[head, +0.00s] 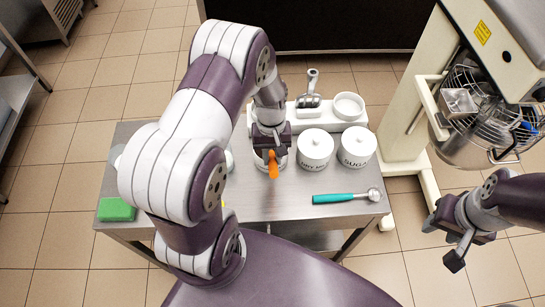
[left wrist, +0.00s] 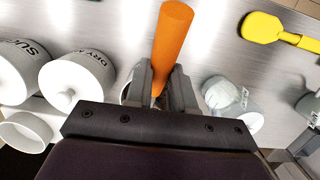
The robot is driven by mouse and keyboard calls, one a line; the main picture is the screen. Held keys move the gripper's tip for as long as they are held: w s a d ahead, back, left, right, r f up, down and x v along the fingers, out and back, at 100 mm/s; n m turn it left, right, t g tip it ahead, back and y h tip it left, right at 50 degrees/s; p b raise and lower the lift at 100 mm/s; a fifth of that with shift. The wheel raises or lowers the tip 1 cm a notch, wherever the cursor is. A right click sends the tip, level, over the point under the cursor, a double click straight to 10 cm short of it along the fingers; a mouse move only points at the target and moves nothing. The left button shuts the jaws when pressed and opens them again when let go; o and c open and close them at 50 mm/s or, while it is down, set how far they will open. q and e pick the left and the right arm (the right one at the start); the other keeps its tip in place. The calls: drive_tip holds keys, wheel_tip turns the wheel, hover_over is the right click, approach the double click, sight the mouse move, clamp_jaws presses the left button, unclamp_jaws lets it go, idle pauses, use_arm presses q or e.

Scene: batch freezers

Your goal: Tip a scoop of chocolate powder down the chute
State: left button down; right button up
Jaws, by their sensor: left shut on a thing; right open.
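My left gripper (head: 270,154) is shut on an orange handle (head: 272,168) over the steel table. The handle also shows in the left wrist view (left wrist: 173,38), between the two fingers (left wrist: 160,88). The tool's other end is hidden by the gripper, so I cannot tell whether it holds powder. A round container shows partly beneath this gripper; its label and contents are hidden. A metal chute (head: 458,102) sits on the wire guard of the mixer-like machine at the right. My right gripper (head: 445,243) is open and empty, below the machine's bowl.
White lidded canisters marked DRY (head: 316,150) and SUGAR (head: 356,148) stand right of my left gripper. A teal-handled scoop (head: 340,198) lies at the table's front right. A green block (head: 116,209) lies at the left. A yellow utensil (left wrist: 265,28) shows in the left wrist view.

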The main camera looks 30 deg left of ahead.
use_arm(q)
drive_tip(key=r+p, duration=0.2)
drive_tip(key=shift+s+d+r+p, duration=0.25)
drive_tip(key=shift+s+r+p, duration=0.05)
drive_tip(key=shift+s, duration=0.05)
drive_tip(key=shift+r+p, duration=0.7)
drive_tip(key=shift+p, duration=0.05)
drive_tip(key=shift+s+d+r+t+y+p, duration=0.2)
drive_tip(key=shift+s+r+t+y+p, duration=0.25)
drive_tip(key=shift+t+p, duration=0.2)
drive_tip(key=shift+s+d+f+t+y+b, duration=0.4)
drive_tip(key=shift+t+b, duration=0.35)
drive_tip(key=shift+b, duration=0.45)
drive_tip(key=shift+s+b, duration=0.15)
drive_tip(key=shift+b, duration=0.6)
drive_tip(key=shift+t+y+b, duration=0.25)
drive_tip(key=shift+t+b, duration=0.15)
drive_tip(key=shift+b, duration=0.35)
drive_tip(key=shift+s+r, duration=0.15)
drive_tip(key=shift+r, duration=0.05)
drive_tip(key=shift+d, duration=0.1)
